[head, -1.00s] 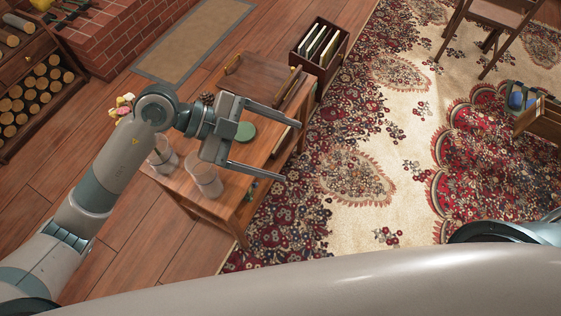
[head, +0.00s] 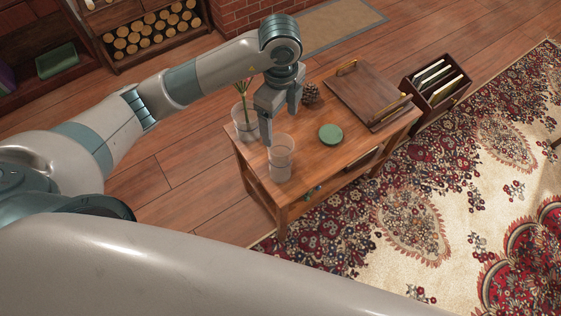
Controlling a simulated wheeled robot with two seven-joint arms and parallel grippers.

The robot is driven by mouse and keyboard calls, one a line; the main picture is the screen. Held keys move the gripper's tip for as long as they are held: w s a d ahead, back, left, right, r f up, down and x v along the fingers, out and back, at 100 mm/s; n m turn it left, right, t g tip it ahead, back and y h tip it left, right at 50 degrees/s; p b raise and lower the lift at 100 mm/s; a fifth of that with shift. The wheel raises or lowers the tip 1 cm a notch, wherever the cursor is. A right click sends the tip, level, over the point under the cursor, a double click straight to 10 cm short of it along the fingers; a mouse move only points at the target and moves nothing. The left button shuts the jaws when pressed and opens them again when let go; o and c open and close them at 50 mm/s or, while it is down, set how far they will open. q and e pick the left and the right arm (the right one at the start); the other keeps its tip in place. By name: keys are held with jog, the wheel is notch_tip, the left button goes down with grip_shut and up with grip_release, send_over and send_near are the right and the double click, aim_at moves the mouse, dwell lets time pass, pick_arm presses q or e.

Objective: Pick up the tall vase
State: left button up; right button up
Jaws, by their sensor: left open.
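Two clear glass vases stand upright on the small wooden table. The front vase (head: 280,160) is a plain, empty-looking cylinder near the table's left front corner. The rear vase (head: 242,124) holds green stems, and my arm hides whatever tops them. I cannot tell for sure which is the taller. My left gripper (head: 281,129) points down with its fingers apart and nothing between them. Its fingertips are close to the front vase's rim, and one finger overlaps the rim's left part in the picture. I cannot tell whether they touch. My right gripper is out of view.
The wooden table (head: 350,152) also bears a green round disc (head: 330,134), a pine cone (head: 311,92) and a wooden tray with handles (head: 366,96). A box of files (head: 436,88) stands beyond. Open floor lies left of the table.

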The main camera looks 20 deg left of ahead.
pick_arm(q)
notch_tip(320, 180, down, 6)
jog(key=p, duration=0.1)
send_over(280, 146)
jog(key=s+d, duration=0.1)
jog(key=s, duration=0.2)
jog(key=shift+f, duration=3.1)
notch_tip(280, 146, down, 5)
jog(key=shift+d+f+p, duration=0.1)
jog(key=shift+p, duration=1.05)
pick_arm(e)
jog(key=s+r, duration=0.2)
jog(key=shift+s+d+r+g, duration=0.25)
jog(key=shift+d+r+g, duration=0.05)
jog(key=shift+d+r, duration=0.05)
pick_arm(q)
jog(key=c, duration=1.8)
jog(key=shift+c, duration=0.2)
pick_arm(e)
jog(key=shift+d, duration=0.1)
